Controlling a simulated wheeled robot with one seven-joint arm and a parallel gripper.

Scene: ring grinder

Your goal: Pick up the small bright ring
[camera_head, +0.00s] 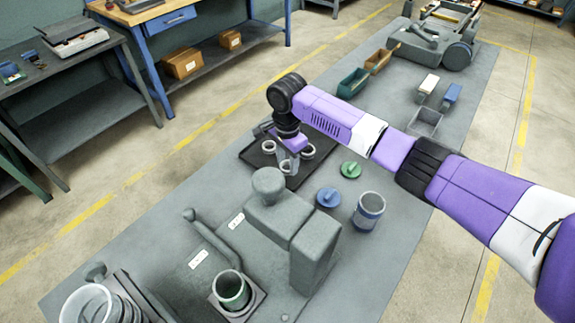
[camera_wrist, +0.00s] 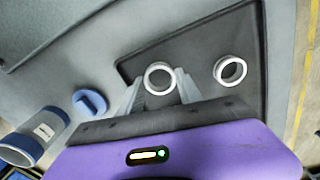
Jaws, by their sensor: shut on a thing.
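The small bright ring (camera_wrist: 159,65) shows in the wrist view between the two fingers of my gripper (camera_wrist: 159,84), which is shut on it. In the head view my gripper (camera_head: 289,158) points down over the dark tray (camera_head: 248,156). A bright ring (camera_head: 285,167) shows at its fingertips there, partly covered by them. A second ring (camera_wrist: 230,71) lies apart on the tray to the right in the wrist view. In the head view other rings (camera_head: 269,147) (camera_head: 307,152) lie on the tray on either side of the fingers. I cannot tell whether the held ring touches the tray.
A grey machine (camera_head: 315,250) stands in front of the tray. A green knobbed disc (camera_head: 351,169), a blue one (camera_head: 328,197) and a blue-grey cup (camera_head: 369,210) stand right of it. Open bins (camera_head: 353,83) lie farther back on the grey surface.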

